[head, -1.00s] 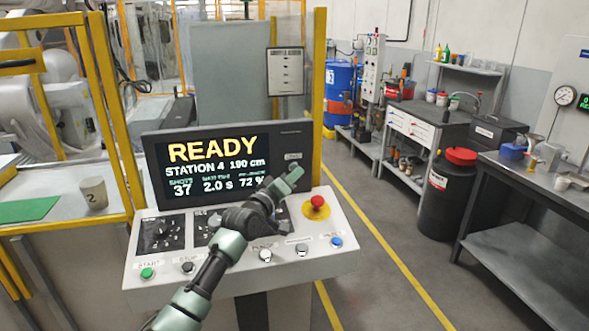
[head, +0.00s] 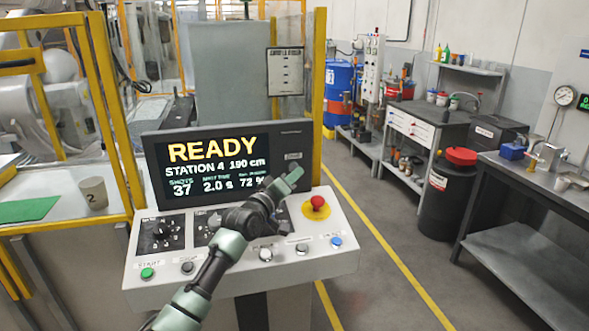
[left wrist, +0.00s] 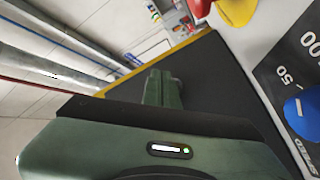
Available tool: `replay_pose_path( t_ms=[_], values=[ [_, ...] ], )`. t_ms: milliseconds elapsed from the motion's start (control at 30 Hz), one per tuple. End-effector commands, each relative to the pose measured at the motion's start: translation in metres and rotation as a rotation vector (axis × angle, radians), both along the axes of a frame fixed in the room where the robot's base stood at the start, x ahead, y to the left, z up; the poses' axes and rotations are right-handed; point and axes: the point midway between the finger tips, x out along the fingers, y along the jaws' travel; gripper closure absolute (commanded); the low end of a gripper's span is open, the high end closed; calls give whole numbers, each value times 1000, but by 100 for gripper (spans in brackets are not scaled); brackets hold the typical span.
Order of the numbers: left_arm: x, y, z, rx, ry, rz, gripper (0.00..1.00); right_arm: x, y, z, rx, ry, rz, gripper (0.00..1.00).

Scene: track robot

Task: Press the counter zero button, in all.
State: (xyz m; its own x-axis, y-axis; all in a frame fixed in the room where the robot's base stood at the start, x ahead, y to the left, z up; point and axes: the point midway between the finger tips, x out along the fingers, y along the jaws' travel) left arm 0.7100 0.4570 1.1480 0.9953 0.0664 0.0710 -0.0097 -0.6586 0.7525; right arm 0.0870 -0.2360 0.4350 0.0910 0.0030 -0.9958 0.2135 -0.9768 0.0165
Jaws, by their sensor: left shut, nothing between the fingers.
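The control panel (head: 345,262) carries a screen (head: 212,165) reading READY, with SHOTS 37. I cannot pick out a counter zero button for certain. A small unreadable label (head: 293,156) sits on the screen's right bezel, just above my left gripper (head: 292,174). The gripper is shut and empty, in front of the bezel's lower right part; whether it touches is unclear, and it hides what lies behind it. In the left wrist view the shut fingers (left wrist: 163,88) show against the dark bezel. My right gripper is not in view.
A red mushroom button (head: 317,202) on yellow is right of my gripper. Along the panel's front are green (head: 147,273), black (head: 187,267), white (head: 266,254), grey (head: 302,248) and blue (head: 336,242) buttons. A yellow post (head: 319,95) stands behind. A cup (head: 94,192) is left.

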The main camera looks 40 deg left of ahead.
Motion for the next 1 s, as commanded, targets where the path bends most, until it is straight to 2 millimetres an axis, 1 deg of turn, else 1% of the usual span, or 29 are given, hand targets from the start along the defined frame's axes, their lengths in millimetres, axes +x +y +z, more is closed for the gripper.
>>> replay_pose_path(
  t_ms=[400, 1000],
  values=[
    [5, 6, -1, 1, 0, 0, 100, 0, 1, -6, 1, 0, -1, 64],
    [7, 8, 0, 0, 0, 0, 100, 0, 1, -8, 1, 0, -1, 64]
  ],
)
